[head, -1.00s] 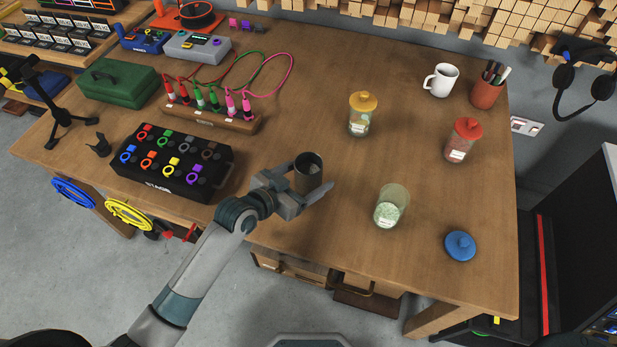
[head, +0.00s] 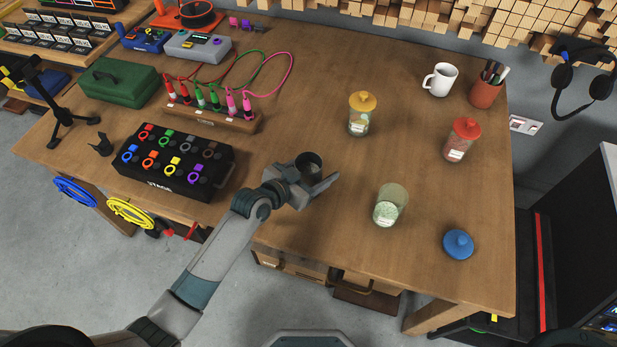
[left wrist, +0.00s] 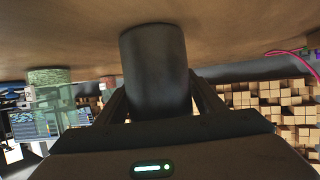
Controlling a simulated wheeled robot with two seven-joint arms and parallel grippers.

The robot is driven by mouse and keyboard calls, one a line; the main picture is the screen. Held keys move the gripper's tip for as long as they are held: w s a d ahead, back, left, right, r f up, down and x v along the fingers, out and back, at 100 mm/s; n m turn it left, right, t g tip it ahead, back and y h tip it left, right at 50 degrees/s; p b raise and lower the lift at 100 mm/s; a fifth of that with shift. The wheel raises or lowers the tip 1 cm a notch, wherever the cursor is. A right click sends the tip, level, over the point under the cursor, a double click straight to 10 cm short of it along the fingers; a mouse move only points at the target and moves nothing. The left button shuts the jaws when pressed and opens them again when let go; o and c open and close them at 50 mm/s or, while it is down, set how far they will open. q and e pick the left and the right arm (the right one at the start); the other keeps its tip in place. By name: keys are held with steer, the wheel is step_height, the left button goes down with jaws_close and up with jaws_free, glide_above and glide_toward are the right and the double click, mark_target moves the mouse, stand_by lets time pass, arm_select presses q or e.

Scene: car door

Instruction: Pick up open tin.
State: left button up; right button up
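The open tin (head: 311,161) is a dark grey cylinder with its open mouth up, near the front edge of the wooden table (head: 420,120). My left gripper (head: 318,180) reaches it from the front, with its fingers spread around the tin; the gripper hides the tin's lower part in the head view. In the left wrist view, which is upside down, the tin (left wrist: 157,70) stands between the two fingers (left wrist: 158,95), with its base end towards the table surface. The fingers look open, without a clear squeeze on the tin. My right gripper is not in view.
A green-filled glass jar (head: 389,207) and a blue lid (head: 458,244) are to the right. A yellow-lidded jar (head: 362,115), red-lidded jar (head: 462,140), white mug (head: 440,80) and pen cup (head: 486,90) stand behind. A black switch box (head: 172,165) is on the left.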

mark_target(316, 161)
arm_select(q)
steer(key=c, duration=0.9)
steer(key=shift+r, duration=0.15)
